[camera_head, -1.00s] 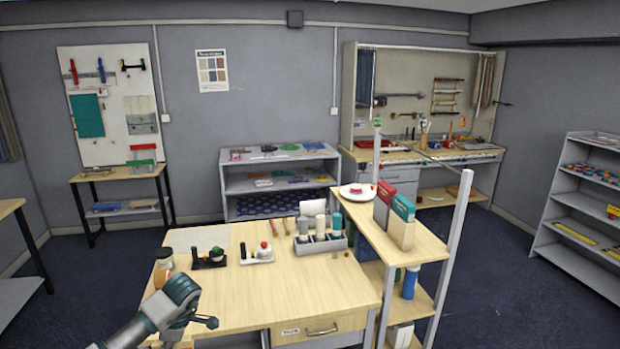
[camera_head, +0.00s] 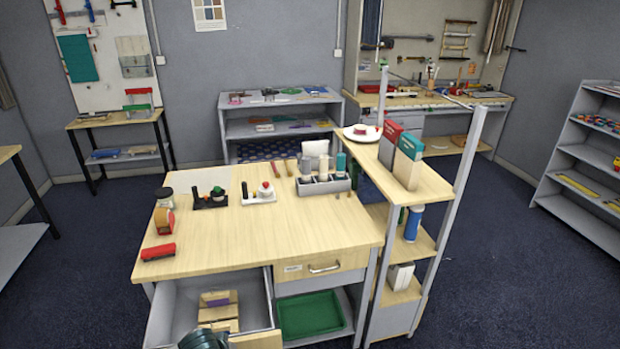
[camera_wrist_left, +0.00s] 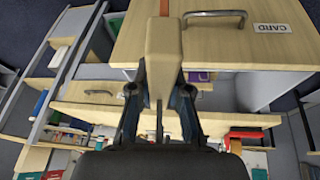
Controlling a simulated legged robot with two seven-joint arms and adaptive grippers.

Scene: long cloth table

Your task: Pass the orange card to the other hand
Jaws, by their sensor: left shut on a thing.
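My left gripper (camera_wrist_left: 160,95) is shut on a beige piece (camera_wrist_left: 160,50) standing out between its fingers. An orange strip (camera_wrist_left: 160,7) shows at the piece's far end; I cannot tell whether this is the orange card. The drawer front has a handle (camera_wrist_left: 215,16) and a label reading CARD (camera_wrist_left: 271,28). My right gripper is in neither view.
The open drawer holds brown boxes (camera_head: 218,312) and a purple item (camera_head: 218,302). A green tray (camera_head: 310,314) sits under the closed drawer. The table's middle is clear.

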